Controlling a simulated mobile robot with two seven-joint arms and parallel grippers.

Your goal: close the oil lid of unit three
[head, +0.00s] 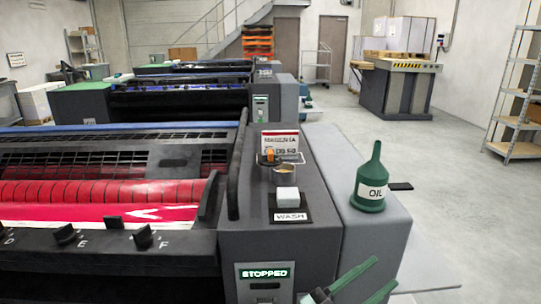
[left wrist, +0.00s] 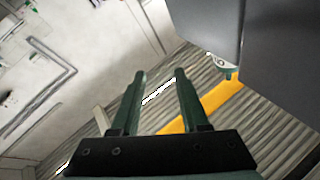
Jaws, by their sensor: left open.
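The nearest ink unit has a dark top (head: 300,224). On it, a round oil filler opening (head: 285,171) with a brass-coloured rim shows behind a white button. A small oil lid with an orange part (head: 269,156) stands raised at the opening's back left, apparently open. My left gripper (head: 386,270), with green fingers, is low at the front right of the unit, well away from the lid. In the left wrist view it is open and empty (left wrist: 160,74), above a striped floor mat. My right gripper is not in view.
A white button (head: 287,196) marked WASH and a small sign (head: 280,140) flank the opening. A black bar (head: 238,165) rises at left.

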